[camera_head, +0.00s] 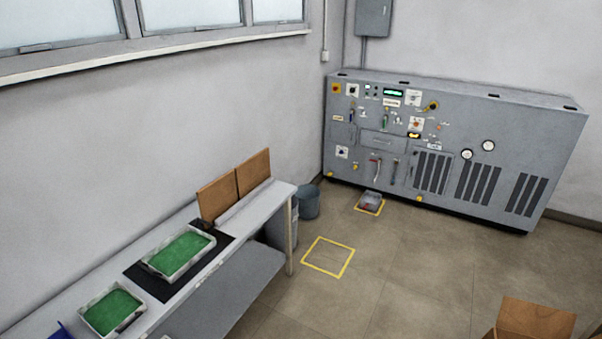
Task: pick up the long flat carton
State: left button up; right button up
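No single thing is plainly the long flat carton. Two flat brown panels, one nearer (216,199) and one farther (253,172), stand upright at the far end of the bench against the wall; I cannot tell whether they are cartons. A long, low whitish item (242,203) lies on the bench in front of them. An open brown cardboard box (536,319) is at the bottom right, partly cut off by the frame. Neither of my grippers is in view.
The bench (168,318) along the left wall holds two green-lined trays (180,254) (113,311) and a black mat (208,262). A bin (309,202) stands beyond it. A grey machine cabinet (450,150) stands at the back.

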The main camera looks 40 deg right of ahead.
aim_at(250, 174)
jog(key=z, duration=0.65)
jog(key=k, duration=0.55)
jog(key=z, duration=0.4)
jog(key=i, duration=0.9)
jog(key=z, duration=0.7)
